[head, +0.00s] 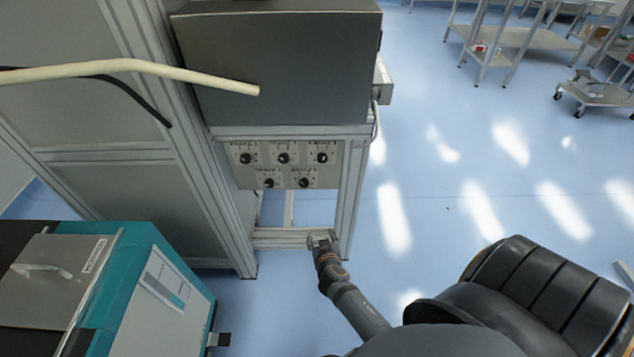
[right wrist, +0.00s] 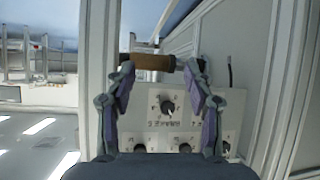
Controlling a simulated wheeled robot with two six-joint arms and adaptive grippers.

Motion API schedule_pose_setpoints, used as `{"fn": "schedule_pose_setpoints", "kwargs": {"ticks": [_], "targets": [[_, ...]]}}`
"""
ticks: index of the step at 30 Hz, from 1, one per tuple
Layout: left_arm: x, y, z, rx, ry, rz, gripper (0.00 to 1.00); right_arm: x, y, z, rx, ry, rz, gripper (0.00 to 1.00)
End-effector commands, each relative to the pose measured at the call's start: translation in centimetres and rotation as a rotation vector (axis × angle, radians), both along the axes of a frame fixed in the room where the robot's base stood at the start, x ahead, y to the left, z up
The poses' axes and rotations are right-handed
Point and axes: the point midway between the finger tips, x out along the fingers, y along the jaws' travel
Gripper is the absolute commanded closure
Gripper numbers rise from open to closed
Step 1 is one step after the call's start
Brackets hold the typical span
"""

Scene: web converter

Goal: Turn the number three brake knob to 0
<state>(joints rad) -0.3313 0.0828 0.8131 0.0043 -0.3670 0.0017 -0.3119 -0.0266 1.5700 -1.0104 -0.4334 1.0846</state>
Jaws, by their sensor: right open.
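The control panel (head: 262,171) under the dark cabinet carries several black knobs in two rows, three above and two below. The upper right knob (head: 322,158) and the lower right knob (head: 303,183) both show; labels are too small to tell which is number three. My right gripper (head: 322,240) is below the panel, near the frame's lower rail, apart from the knobs. In the right wrist view its fingers (right wrist: 160,72) are open and empty, with a black knob (right wrist: 167,105) between them. That knob's pale pointer tilts toward lower right. The left gripper is out of view.
The metal frame post (head: 352,200) stands just right of the panel. A brown roller-like cylinder (right wrist: 150,62) shows beyond the fingertips. A cream bar (head: 130,68) crosses at left. A teal machine (head: 150,290) stands at lower left. The blue floor at right is open.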

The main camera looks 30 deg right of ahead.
Motion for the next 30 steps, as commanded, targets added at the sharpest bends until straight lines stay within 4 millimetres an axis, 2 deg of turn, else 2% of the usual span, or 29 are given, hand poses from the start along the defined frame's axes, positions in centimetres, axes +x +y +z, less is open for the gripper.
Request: {"fn": "schedule_pose_setpoints", "kwargs": {"ticks": [1, 3, 6, 9, 13, 16, 24, 30], "targets": [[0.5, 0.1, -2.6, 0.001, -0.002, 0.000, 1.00, 2.0, -0.6, 2.9, -0.006, -0.136, -0.050, 0.46], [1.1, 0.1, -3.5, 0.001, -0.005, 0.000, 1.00, 3.5, -1.6, 8.9, -0.007, -0.311, -0.114, 0.46], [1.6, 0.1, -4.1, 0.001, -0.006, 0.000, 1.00, 3.9, -2.7, 15.2, -0.003, -0.489, -0.175, 0.46], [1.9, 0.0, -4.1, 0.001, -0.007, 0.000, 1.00, 3.7, -3.2, 18.3, -0.001, -0.575, -0.202, 0.46], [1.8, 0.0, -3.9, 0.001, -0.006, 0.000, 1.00, 3.8, -3.3, 19.3, 0.001, -0.594, -0.207, 0.46], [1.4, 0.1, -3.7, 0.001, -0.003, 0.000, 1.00, 4.6, -3.7, 19.5, -0.002, -0.593, -0.204, 0.46], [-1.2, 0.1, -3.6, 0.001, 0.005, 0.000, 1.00, 9.3, -6.7, 19.5, -0.003, -0.591, -0.204, 0.46], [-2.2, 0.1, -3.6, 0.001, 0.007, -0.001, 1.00, 11.9, -8.3, 19.2, -0.002, -0.590, -0.205, 0.46]]}}
